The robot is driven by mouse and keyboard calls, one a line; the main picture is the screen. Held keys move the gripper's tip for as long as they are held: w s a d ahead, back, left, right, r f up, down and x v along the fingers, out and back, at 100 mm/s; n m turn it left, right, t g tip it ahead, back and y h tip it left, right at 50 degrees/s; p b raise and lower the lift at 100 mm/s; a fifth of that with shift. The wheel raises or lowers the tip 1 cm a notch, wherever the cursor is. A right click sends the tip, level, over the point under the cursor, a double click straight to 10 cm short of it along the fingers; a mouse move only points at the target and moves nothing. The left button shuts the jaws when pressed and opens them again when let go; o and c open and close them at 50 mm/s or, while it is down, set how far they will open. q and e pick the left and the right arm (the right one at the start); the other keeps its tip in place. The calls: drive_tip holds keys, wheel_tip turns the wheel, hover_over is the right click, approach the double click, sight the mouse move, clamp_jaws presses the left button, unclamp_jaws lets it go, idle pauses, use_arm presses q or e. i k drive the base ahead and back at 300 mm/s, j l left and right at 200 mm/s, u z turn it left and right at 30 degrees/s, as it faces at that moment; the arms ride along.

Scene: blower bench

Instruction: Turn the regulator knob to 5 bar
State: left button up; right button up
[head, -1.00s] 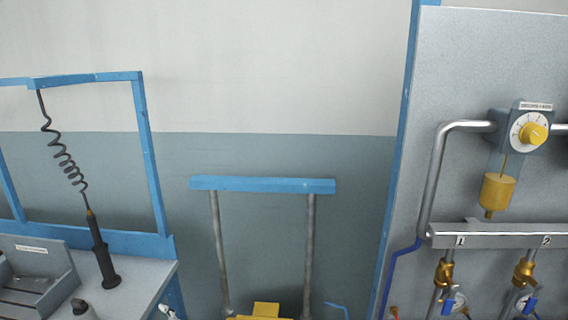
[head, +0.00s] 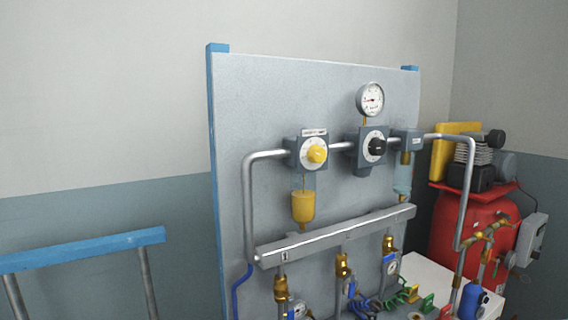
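Two dial units sit on the pipe of the grey panel in the head view. The left unit has a white dial with a yellow knob (head: 317,154) and a small label (head: 314,133) above it, too small to read. The right unit has a white dial with a black knob (head: 377,146). A round pressure gauge (head: 370,99) stands above the right unit; its reading is too small to tell. I cannot tell from the labels which knob is the regulator. Neither of my grippers is in view, and nothing touches the knobs.
A yellow bowl (head: 303,207) hangs under the left unit. A grey manifold bar (head: 335,235) with brass valves runs below. A red compressor tank (head: 465,235) stands at the right. A blue handle bar (head: 80,250) is at the lower left. Space before the dials looks clear.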

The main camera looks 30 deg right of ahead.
sight(377, 147)
drive_tip(key=z, duration=1.55)
drive_tip(key=k+l, duration=0.1)
drive_tip(key=l, duration=0.2)
drive_tip(key=k+l, duration=0.1)
drive_tip(key=l, duration=0.15)
drive_tip(key=l+u, duration=0.15)
drive_tip(key=l, duration=0.85)
